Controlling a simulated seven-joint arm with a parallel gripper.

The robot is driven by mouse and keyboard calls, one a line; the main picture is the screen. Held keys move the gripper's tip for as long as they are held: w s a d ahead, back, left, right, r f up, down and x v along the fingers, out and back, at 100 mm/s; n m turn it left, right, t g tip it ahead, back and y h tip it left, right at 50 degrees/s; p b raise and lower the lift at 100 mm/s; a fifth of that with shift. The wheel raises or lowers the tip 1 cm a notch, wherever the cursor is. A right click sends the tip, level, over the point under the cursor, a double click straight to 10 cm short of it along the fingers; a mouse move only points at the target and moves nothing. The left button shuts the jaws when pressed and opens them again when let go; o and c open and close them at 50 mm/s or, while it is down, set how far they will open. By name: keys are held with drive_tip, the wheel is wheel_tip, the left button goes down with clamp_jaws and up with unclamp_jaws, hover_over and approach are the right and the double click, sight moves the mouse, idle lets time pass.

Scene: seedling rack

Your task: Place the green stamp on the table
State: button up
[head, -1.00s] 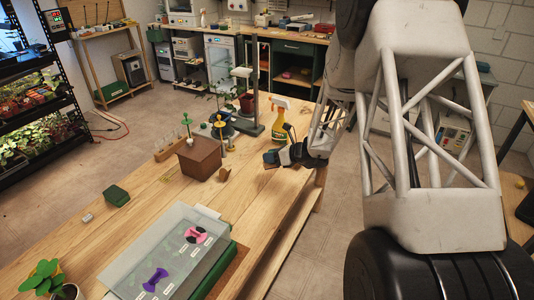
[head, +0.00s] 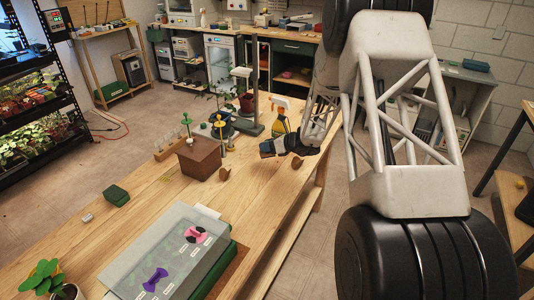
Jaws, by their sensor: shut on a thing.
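My gripper (head: 266,149) is above the right part of the wooden table (head: 150,195), right of a brown box (head: 201,158). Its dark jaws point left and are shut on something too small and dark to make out. I cannot tell whether it is the green stamp. A thin green-topped item (head: 187,121) shows at the brown box; I cannot tell what it is. A clear-lidded case (head: 135,250) at the front holds a purple spool-shaped piece (head: 155,279) and a pink and black one (head: 196,235), with small white labels.
A green block (head: 116,196) and a small grey piece (head: 87,217) lie on the table's left. A spray bottle (head: 279,123) stands behind my gripper. The table middle is mostly clear.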

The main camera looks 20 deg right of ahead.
drive_tip(key=shift+f, duration=1.75)
drive_tip(key=o, duration=0.9)
drive_tip(key=shift+f, duration=0.15)
drive_tip(key=shift+o, duration=0.2)
drive_tip(key=shift+r, duration=0.2)
drive_tip(key=v, duration=1.2)
drive_tip(key=shift+s+a+r, duration=0.1)
